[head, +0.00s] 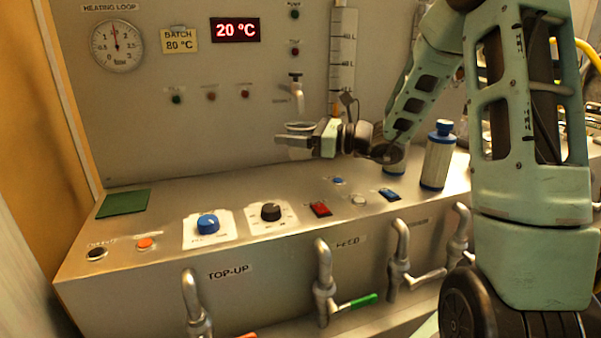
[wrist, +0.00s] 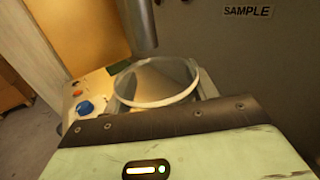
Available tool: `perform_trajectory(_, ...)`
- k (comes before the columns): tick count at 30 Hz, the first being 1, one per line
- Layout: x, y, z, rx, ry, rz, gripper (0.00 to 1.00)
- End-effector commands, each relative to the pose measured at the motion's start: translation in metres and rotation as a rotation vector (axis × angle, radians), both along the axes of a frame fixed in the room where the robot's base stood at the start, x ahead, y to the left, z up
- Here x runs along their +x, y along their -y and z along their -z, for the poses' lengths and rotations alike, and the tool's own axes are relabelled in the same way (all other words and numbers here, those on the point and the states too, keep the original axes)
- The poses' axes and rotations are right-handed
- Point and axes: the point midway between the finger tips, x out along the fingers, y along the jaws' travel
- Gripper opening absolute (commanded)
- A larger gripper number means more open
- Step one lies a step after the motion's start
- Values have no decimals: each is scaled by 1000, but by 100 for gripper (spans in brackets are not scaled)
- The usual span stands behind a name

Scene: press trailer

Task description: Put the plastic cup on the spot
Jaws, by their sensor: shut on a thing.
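The clear plastic cup (head: 300,127) is held upright in my gripper (head: 303,140), above the steel counter in the head view. My gripper is shut on the cup, its jaws around the cup's side. In the wrist view the cup's round rim (wrist: 157,82) stands just beyond the dark jaw edge. The sample tap (head: 295,95) hangs close above the cup; its grey spout (wrist: 140,22) shows in the wrist view. A flat green square (head: 123,203), which appears to be the spot, lies bare at the counter's far left. The cup's lower part is mostly hidden.
The counter holds a blue knob (head: 208,224), a black knob (head: 271,211) and a red switch (head: 320,209). A blue-capped white bottle (head: 438,155) stands right of my gripper. Several taps line the front face. The counter between cup and green square looks clear.

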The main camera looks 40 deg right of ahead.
Motion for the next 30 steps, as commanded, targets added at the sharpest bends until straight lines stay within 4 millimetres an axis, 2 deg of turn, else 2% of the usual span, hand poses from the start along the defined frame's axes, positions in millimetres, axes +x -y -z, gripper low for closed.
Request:
perform_trajectory(1, 0, 0, 12, 4, -5, 0, 36)
perform_trajectory(3, 0, 0, 22, 4, -3, 0, 36)
perform_trajectory(11, 0, 0, 44, 2, -1, -1, 36)
perform_trajectory(16, 0, 0, 68, 2, -3, -1, 36)
perform_trajectory(28, 0, 0, 74, 0, 1, 0, 36)
perform_trajectory(29, 0, 0, 74, 0, 1, 0, 60)
perform_trajectory(30, 0, 0, 73, -1, 1, 0, 71)
